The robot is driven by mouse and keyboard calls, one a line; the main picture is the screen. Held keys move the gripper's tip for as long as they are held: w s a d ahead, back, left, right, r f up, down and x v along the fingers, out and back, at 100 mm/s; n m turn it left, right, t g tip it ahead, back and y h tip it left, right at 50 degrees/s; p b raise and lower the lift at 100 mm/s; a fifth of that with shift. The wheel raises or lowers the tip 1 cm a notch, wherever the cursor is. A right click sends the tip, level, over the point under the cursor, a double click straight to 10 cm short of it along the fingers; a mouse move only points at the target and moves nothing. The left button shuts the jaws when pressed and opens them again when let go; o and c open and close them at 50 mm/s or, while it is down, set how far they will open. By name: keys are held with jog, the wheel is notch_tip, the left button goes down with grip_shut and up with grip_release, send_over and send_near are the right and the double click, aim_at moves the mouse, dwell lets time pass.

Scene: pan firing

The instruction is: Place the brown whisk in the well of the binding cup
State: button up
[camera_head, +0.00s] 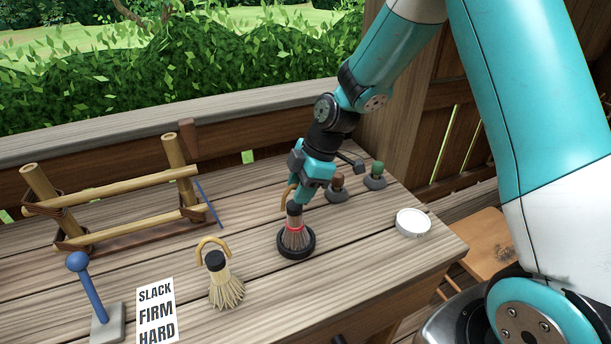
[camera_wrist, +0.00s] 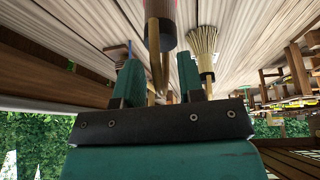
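The brown whisk (camera_head: 295,234), with a red band, a black collar and a tan loop handle, stands roughly upright in the black round binding cup (camera_head: 283,249). Its lower end is within the cup's rim; how deep it sits I cannot tell. My gripper (camera_head: 294,189) is just above the whisk, at its loop handle. In the wrist view the gripper's fingers (camera_wrist: 157,78) are spread on either side of the loop, with gaps showing. The whisk's dark collar and brown body (camera_wrist: 160,28) show beyond them. The cup is not clearly visible in the wrist view.
A wooden rack (camera_head: 120,195), a blue-knobbed lever (camera_head: 88,290) and a SLACK/FIRM/HARD card (camera_head: 156,312) are further left. Two small knobbed items (camera_head: 337,190) (camera_head: 375,177) and a white round dish (camera_head: 413,223) are right.

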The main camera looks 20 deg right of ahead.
jog(key=b+v, duration=0.2)
jog(key=v, duration=1)
jog(key=s+a+r+m, duration=0.1)
jog(key=s+a+m, duration=0.2)
jog(key=s, duration=0.5)
jog(key=s+a+r+m, duration=0.1)
jog(key=s+a+m, duration=0.2)
jog(key=s, duration=0.5)
jog(key=s+a+r+m+g, duration=0.1)
jog(key=s+a+m, duration=0.3)
jog(key=s, duration=0.3)
jog(key=shift+s+r, duration=0.4)
jog(key=shift+a, duration=0.1)
